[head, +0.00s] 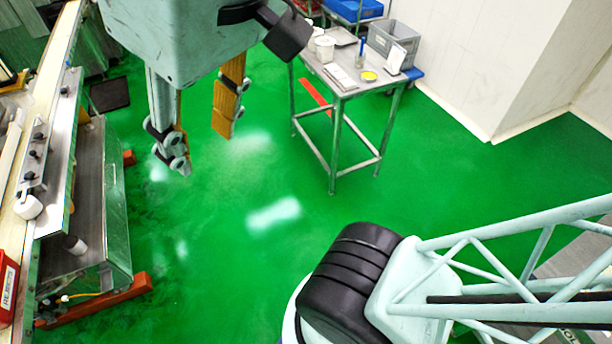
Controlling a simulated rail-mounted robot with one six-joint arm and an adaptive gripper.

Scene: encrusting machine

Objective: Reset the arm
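My gripper (198,148) hangs down from the top left of the head view, under a pale teal housing. Its two fingers, with yellow-orange inner pads, are spread well apart. Nothing is between them, only green floor shows behind. The gripper hangs clear of the machine and of the table, touching neither in this view. A pale lattice arm link with a black ribbed joint, part of my own arm, fills the lower right.
A long machine with a conveyor (50,130) runs along the left edge, with a red bin (8,285) at lower left. White walls close the right. The green floor (230,220) between is clear.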

